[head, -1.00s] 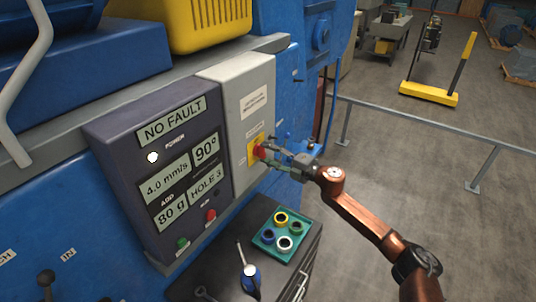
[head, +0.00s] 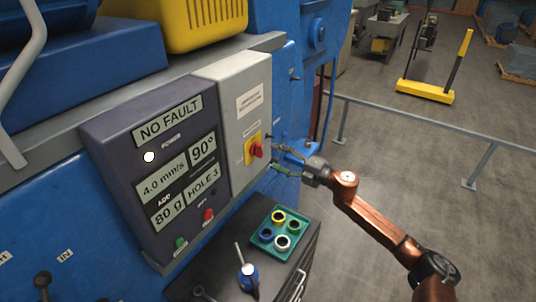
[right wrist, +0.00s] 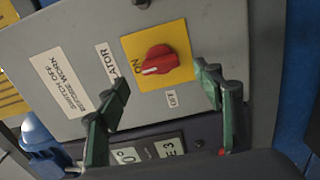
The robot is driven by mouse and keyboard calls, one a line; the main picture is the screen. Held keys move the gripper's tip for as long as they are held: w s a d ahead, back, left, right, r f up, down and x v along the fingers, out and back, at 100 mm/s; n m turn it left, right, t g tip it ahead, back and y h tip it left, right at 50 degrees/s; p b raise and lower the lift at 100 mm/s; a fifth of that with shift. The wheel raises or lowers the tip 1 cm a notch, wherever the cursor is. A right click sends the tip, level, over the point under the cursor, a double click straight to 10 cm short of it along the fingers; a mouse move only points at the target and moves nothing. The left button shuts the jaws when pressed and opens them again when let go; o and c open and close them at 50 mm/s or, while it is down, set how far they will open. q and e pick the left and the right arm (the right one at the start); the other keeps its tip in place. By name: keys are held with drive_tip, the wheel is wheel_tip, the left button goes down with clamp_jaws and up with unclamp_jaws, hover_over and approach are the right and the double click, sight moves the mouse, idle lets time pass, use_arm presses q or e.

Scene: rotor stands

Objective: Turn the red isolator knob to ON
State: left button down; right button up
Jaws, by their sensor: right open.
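The red isolator knob (head: 256,150) sits on a yellow plate (head: 248,155) on the grey isolator box (head: 243,95). In the right wrist view the knob (right wrist: 160,60) lies nearly level, its white mark at the left end, beside the word ON. My right gripper (head: 275,156) is open and empty, just off the knob. In the wrist view its fingers (right wrist: 163,84) stand apart on either side below the knob, not touching it. My left gripper is not in view.
The dark display panel (head: 155,165) left of the box reads NO FAULT, with a lit white power lamp (head: 149,157). A green tray (head: 263,243) of coloured rings and a blue-handled tool (head: 248,280) lie on the cabinet below. A grey rail (head: 420,130) runs at right.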

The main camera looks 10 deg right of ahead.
drive_tip(key=v, duration=0.6)
drive_tip(key=shift+s+d, duration=0.25)
